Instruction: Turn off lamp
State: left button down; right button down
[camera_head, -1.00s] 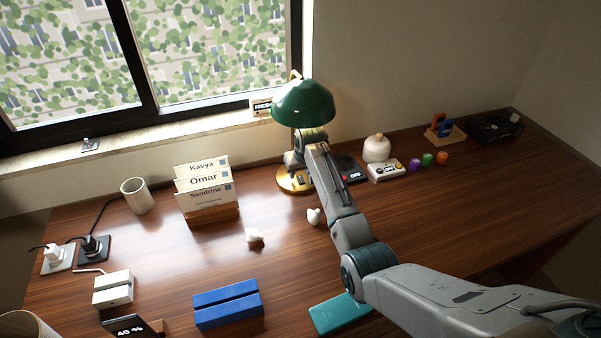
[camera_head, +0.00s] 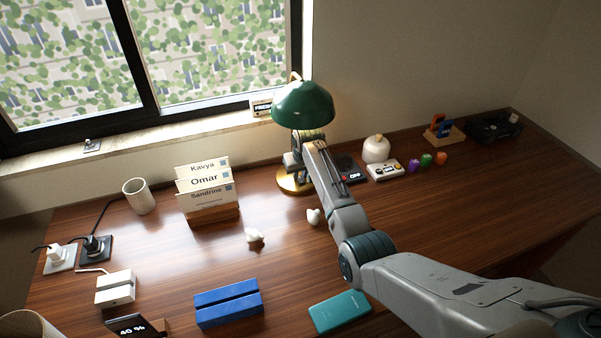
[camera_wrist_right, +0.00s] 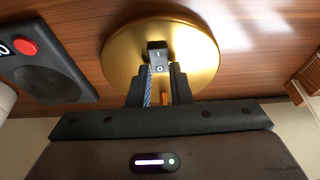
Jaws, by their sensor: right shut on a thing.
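The desk lamp (camera_head: 303,103) has a green shade and a round gold base (camera_wrist_right: 205,75), and stands on the desk below the window. A small dark rocker switch (camera_wrist_right: 158,54) on the base shows in the right wrist view. My right gripper (camera_wrist_right: 160,70) is low over the base, under the shade, with its two dark fingertips shut on the switch. It also shows in the head view (camera_head: 298,180), where the fingers and switch are partly hidden by my arm. I cannot tell clearly whether the lamp is lit. My left gripper is not in view.
A black device with a red button (camera_wrist_right: 26,47) stands beside the base. A white rounded jar (camera_head: 376,149) and a white switch box (camera_head: 386,170) are to its right. A card holder (camera_head: 208,190) is to the left; a teal phone (camera_head: 340,311) lies in front.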

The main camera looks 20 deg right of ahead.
jog(key=shift+w+r+g, duration=0.1)
jog(key=shift+w+g, duration=0.05)
jog(key=shift+g, duration=0.15)
jog(key=shift+w+g, duration=0.15)
jog(key=shift+g, duration=0.55)
jog(key=c, duration=1.3)
grip_release()
